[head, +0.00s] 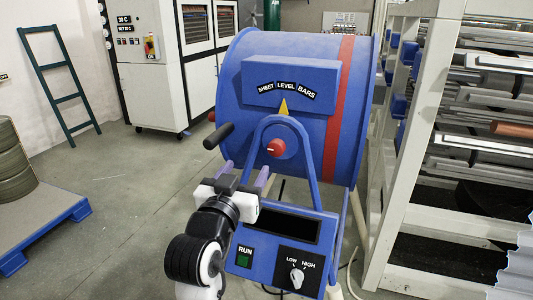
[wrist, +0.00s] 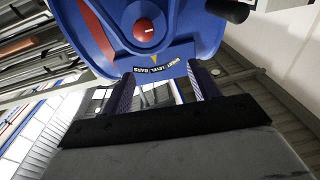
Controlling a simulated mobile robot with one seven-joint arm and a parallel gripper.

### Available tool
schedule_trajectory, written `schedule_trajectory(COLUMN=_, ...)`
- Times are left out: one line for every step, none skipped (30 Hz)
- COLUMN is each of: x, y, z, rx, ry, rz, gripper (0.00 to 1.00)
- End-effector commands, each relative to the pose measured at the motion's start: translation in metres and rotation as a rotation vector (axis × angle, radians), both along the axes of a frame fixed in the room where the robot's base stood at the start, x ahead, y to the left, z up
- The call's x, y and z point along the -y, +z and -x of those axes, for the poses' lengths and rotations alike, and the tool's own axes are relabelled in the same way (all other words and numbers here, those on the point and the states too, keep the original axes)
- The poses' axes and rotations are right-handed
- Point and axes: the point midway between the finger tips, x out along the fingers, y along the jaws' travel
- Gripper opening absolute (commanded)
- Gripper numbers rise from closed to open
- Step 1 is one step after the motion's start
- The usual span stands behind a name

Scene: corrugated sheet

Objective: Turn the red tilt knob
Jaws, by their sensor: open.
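A round red knob (head: 277,147) with a short white line sits at the pivot of a blue bracket (head: 300,128) on the front of a blue drum (head: 300,60). It also shows at the top of the wrist view (wrist: 145,31). A yellow pointer (head: 283,107) stands at the top of the bracket, below the labels SHEET, LEVEL and BARS (head: 286,88), close to LEVEL. My gripper (head: 246,176) is open and empty, below and left of the knob and apart from it. Its two fingers (wrist: 164,88) show spread in the wrist view.
A black handle (head: 218,136) sticks out left of the knob, close above my gripper. Below is a control panel with a green RUN button (head: 244,260) and a LOW/HIGH dial (head: 297,277). A white rack (head: 405,190) stands close on the right. Floor (head: 140,185) is clear at left.

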Motion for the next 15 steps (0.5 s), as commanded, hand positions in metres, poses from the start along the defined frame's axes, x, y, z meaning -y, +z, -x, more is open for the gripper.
schedule_trajectory(x=0.01, y=-0.007, z=-0.001, rx=-0.03, ry=-0.033, rz=-0.011, gripper=0.61)
schedule_trajectory(x=0.015, y=-0.011, z=-0.001, rx=-0.044, ry=-0.046, rz=-0.017, gripper=0.61)
schedule_trajectory(x=0.019, y=-0.014, z=-0.001, rx=-0.057, ry=-0.059, rz=-0.022, gripper=0.61)
schedule_trajectory(x=0.021, y=-0.015, z=-0.002, rx=-0.065, ry=-0.066, rz=-0.024, gripper=0.61)
schedule_trajectory(x=0.023, y=-0.016, z=-0.003, rx=-0.069, ry=-0.071, rz=-0.026, gripper=0.61)
schedule_trajectory(x=0.024, y=-0.017, z=-0.005, rx=-0.073, ry=-0.075, rz=-0.027, gripper=0.61)
schedule_trajectory(x=0.025, y=-0.017, z=-0.007, rx=-0.073, ry=-0.076, rz=-0.027, gripper=0.61)
schedule_trajectory(x=0.026, y=-0.016, z=-0.009, rx=-0.073, ry=-0.076, rz=-0.026, gripper=0.61)
schedule_trajectory(x=0.027, y=-0.016, z=-0.014, rx=-0.073, ry=-0.076, rz=-0.026, gripper=0.61)
schedule_trajectory(x=0.029, y=-0.016, z=-0.019, rx=-0.074, ry=-0.075, rz=-0.025, gripper=0.61)
schedule_trajectory(x=0.03, y=-0.015, z=-0.024, rx=-0.074, ry=-0.075, rz=-0.026, gripper=0.61)
schedule_trajectory(x=0.033, y=-0.015, z=-0.031, rx=-0.073, ry=-0.076, rz=-0.026, gripper=0.61)
schedule_trajectory(x=0.035, y=-0.015, z=-0.037, rx=-0.073, ry=-0.075, rz=-0.026, gripper=0.61)
schedule_trajectory(x=0.037, y=-0.014, z=-0.043, rx=-0.073, ry=-0.075, rz=-0.026, gripper=0.61)
schedule_trajectory(x=0.04, y=-0.014, z=-0.052, rx=-0.072, ry=-0.075, rz=-0.027, gripper=0.61)
